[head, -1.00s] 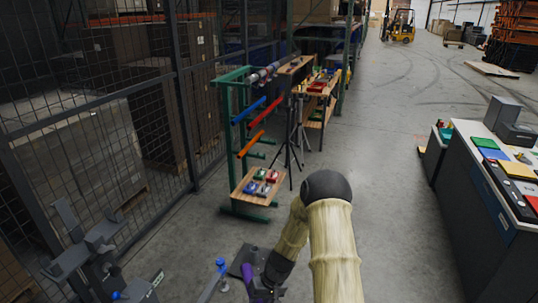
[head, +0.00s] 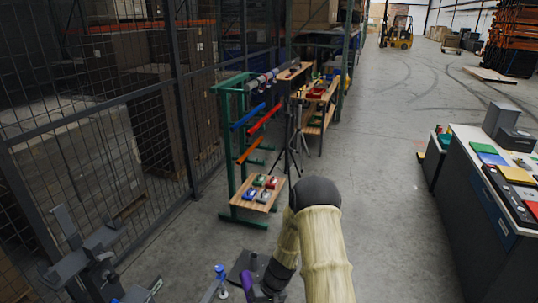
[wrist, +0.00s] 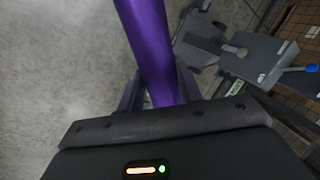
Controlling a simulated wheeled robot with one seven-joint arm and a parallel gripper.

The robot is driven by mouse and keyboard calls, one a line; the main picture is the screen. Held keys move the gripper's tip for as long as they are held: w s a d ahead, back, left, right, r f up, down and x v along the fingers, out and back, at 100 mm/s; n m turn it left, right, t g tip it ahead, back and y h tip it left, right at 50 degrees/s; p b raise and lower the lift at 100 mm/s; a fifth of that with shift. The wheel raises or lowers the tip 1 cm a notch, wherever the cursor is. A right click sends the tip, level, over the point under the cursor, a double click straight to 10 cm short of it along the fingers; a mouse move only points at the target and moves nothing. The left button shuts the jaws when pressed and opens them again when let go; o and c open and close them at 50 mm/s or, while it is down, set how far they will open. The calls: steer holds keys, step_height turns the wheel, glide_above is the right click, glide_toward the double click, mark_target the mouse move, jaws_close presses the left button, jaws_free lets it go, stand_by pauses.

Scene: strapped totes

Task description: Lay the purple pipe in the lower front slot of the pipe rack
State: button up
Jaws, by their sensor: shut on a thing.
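The purple pipe (wrist: 150,45) is held in my gripper (wrist: 159,88), with a dark finger on each side of it. In the wrist view it runs up out of the top edge, so its far end is hidden. In the head view only a short piece of the purple pipe (head: 248,282) shows at the bottom, beside my arm. The green pipe rack (head: 230,150) stands ahead, well apart from my gripper. It bears a blue pipe (head: 249,116), a red pipe (head: 265,118) and an orange pipe (head: 250,149). Bare green arms show low on the rack.
A wooden shelf (head: 240,198) with several small coloured items is at the rack's foot. A black tripod (head: 293,140) stands close to the rack's right. A wire fence (head: 90,110) runs along the left. A counter (head: 480,190) is at right. The middle floor is clear.

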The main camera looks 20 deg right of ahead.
steer(key=s+f, duration=0.3)
steer(key=f, duration=1)
steer(key=shift+s+f, duration=0.35)
steer(key=shift+f, duration=0.05)
